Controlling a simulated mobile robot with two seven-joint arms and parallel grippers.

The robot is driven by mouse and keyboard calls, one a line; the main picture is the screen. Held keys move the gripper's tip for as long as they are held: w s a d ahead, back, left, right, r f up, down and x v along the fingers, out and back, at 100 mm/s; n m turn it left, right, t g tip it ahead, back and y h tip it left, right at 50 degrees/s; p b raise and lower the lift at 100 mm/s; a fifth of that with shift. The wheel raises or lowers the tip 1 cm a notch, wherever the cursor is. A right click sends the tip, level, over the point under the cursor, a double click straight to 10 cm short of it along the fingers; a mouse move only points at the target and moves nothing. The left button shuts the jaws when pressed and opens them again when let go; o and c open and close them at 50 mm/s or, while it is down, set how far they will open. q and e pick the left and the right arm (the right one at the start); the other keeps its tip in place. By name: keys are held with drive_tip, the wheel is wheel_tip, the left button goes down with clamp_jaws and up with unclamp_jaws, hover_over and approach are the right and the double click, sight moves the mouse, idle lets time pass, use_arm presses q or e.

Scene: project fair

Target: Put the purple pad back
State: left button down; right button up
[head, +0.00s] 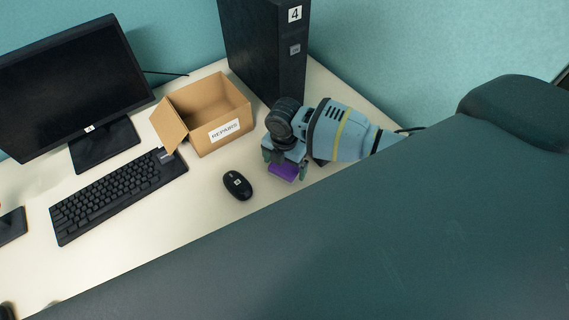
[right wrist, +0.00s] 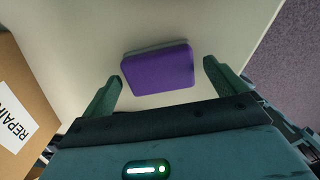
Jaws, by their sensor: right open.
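The purple pad (head: 284,170) lies on the white desk, partly hidden under my right gripper in the head view. In the right wrist view the whole pad (right wrist: 158,70) shows as a rounded purple block. My right gripper (head: 286,168) is open over the desk. Its two fingers (right wrist: 162,86) stand on either side of the pad's near edge, with a gap on each side. Nothing is held between them. My left gripper is not in view.
An open cardboard box labelled REPAIRS (head: 206,112) stands left of my right gripper. A black computer tower (head: 262,50) stands behind it. A black mouse (head: 237,185), a keyboard (head: 115,195) and a monitor (head: 75,85) are further left. The front strip of the desk (head: 180,230) is clear.

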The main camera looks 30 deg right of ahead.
sight(284, 166)
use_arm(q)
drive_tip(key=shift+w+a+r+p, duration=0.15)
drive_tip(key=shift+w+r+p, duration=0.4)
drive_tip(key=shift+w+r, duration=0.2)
use_arm(e)
wheel_tip(284, 166, up, 12)
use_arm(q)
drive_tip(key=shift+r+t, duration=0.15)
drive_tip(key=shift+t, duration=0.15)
